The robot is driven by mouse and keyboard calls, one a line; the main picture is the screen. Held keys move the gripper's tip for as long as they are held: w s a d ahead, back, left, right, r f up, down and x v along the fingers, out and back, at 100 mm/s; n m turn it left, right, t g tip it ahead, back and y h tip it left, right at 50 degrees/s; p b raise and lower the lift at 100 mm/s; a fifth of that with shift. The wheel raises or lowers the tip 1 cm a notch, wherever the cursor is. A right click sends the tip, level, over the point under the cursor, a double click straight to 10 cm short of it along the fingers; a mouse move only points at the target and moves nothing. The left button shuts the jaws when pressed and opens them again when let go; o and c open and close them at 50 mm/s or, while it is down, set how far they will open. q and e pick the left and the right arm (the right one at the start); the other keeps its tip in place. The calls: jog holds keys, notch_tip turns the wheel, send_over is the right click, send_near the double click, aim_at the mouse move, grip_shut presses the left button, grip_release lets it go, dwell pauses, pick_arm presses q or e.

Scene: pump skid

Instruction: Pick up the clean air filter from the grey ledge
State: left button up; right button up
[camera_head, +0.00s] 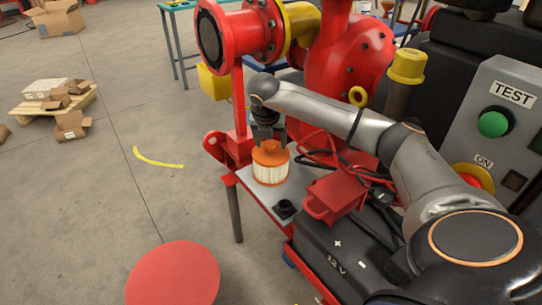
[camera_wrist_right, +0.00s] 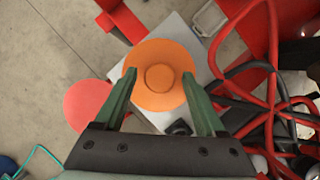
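The clean air filter (camera_head: 270,164) has an orange top and a pale pleated body. It stands upright on the grey ledge (camera_head: 296,187) beside the red pump. In the right wrist view its round orange top with a central knob (camera_wrist_right: 158,78) is seen from above. My right gripper (camera_head: 270,137) is directly above the filter, pointing down. Its two green fingers (camera_wrist_right: 159,82) are apart, one on each side of the knob, overlapping the edges of the orange top in the wrist view. I cannot tell whether they touch it. My left gripper is out of view.
A black 12 V battery (camera_head: 345,250) with a red terminal cover (camera_head: 335,196) is right of the ledge. Red and black cables (camera_wrist_right: 268,100) lie close on the right. A small black part (camera_head: 285,209) sits at the ledge's front. A red round top (camera_head: 173,275) is at front left.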

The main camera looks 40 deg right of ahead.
grip_shut()
dwell(0.3)
jog(key=shift+r, duration=0.1)
dwell(0.8)
